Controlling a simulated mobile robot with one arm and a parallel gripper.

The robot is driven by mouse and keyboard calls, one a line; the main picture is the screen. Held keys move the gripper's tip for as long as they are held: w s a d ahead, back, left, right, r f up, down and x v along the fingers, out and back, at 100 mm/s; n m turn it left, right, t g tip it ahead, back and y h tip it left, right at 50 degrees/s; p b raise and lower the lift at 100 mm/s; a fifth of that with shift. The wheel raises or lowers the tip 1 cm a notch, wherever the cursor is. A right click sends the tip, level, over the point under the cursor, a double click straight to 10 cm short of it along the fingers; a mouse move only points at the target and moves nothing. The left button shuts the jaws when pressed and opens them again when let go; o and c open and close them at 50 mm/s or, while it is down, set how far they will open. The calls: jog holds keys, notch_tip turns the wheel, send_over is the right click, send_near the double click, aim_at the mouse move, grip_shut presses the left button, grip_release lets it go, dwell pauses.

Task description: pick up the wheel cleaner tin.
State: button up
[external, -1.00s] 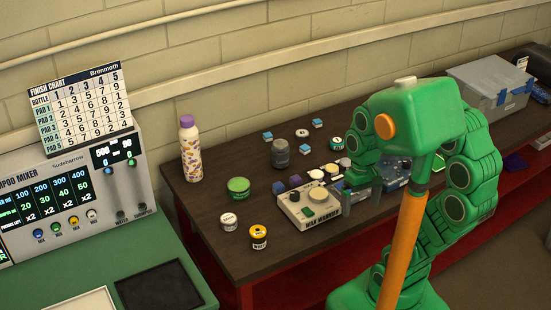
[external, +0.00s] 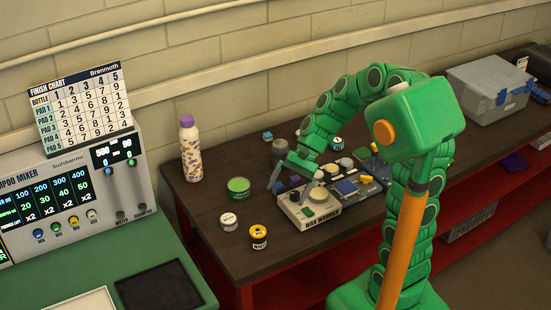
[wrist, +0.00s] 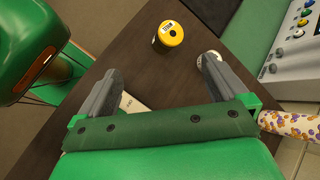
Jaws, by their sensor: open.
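Several small tins stand on the dark bench; I cannot read which label says wheel cleaner. A yellow tin with a black band (external: 258,237) stands near the front edge, and it shows in the wrist view (wrist: 168,33) beyond my fingertips. A white-lidded tin (external: 229,222) is just left of it; in the wrist view my right-hand finger partly hides it. A green tin (external: 239,187) stands farther back. My gripper (external: 291,188) is open and empty above the bench, behind the wax warmer; its spread fingers also show in the wrist view (wrist: 160,68).
The wax warmer (external: 308,209) stands close to my gripper, with small pads and jars around it. A patterned bottle (external: 190,150) stands back left. The shampoo mixer (external: 75,190) is at the left. Bare bench lies between the tins.

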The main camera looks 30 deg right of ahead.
jog(key=w+a+f+m+t+y, duration=0.1)
jog(key=w+f+m+y, duration=0.15)
jog(key=w, duration=0.35)
jog(key=w+f+m+t+y, duration=0.1)
jog(key=w+f+m, duration=0.15)
jog(key=w, duration=0.25)
jog(key=m+t+y, duration=0.2)
jog(key=m, duration=0.5)
send_near(241, 183)
jog(key=x, duration=0.3)
jog(key=shift+s+a+f+h, duration=0.15)
jog(key=shift+s+f+h, duration=0.1)
jog(key=shift+s, duration=0.05)
jog(key=shift+r+x, duration=0.2)
jog(key=shift+x, duration=3.75)
jog(key=shift+w, duration=0.15)
jog(key=c, duration=1)
jog(key=shift+r, duration=0.15)
